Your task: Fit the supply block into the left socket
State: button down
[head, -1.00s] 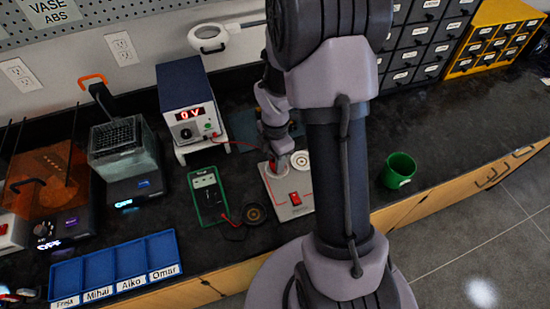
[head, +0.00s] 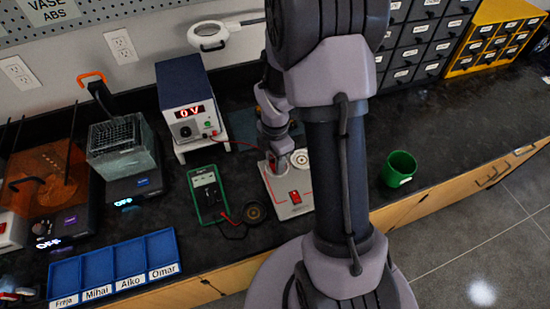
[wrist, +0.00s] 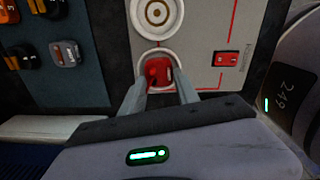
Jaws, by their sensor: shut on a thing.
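The red supply block (wrist: 159,72) is between the fingertips of my gripper (wrist: 160,82) in the wrist view, at the round white left socket (wrist: 143,61) of a pale board. My gripper is shut on it. I cannot tell whether the block is seated in the socket or just above it. The second socket (wrist: 157,12), with concentric rings, is empty in the wrist view. In the head view the board (head: 291,208) lies on the bench, and my gripper (head: 275,162) hides most of the left socket and the block. The second socket also shows there (head: 300,159).
The board has a red switch (wrist: 227,58) and red printed lines. A dark mat (wrist: 85,85) with several small blocks lies beside it. A multimeter (head: 207,194), a power supply (head: 187,100) reading 0 V and a green cup (head: 399,169) stand around.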

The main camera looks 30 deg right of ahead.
jog(key=shift+f, duration=0.15)
jog(key=c, duration=1.2)
grip_release()
notch_tip(320, 180, up, 11)
jog(key=p, duration=0.9)
jog(key=shift+p, duration=0.3)
